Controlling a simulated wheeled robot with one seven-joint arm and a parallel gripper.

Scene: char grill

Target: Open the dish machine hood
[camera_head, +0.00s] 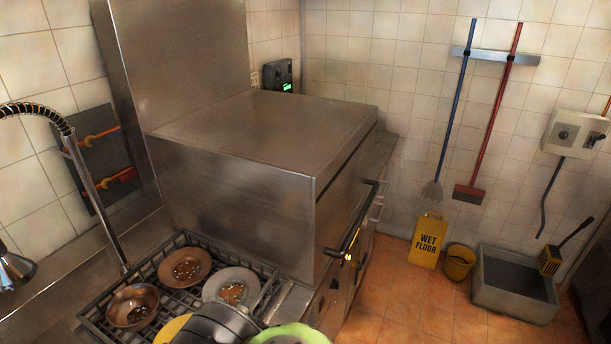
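The dish machine hood (235,185) is a large stainless steel box at the centre of the head view. It appears to be down. A dark bar handle (357,222) runs along its right-hand side, slanting toward the lower front corner. Small yellow lights or marks (348,257) show near the handle's near end. My gripper is not in view, and nothing is seen touching the handle.
A dish rack (97,316) with bowls and plates stands left of the hood, beside a spray hose (85,170). Orange floor (400,300) is open at the right. Beyond are a wet floor sign (426,240), a yellow bucket (459,262) and a grey basin (515,300).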

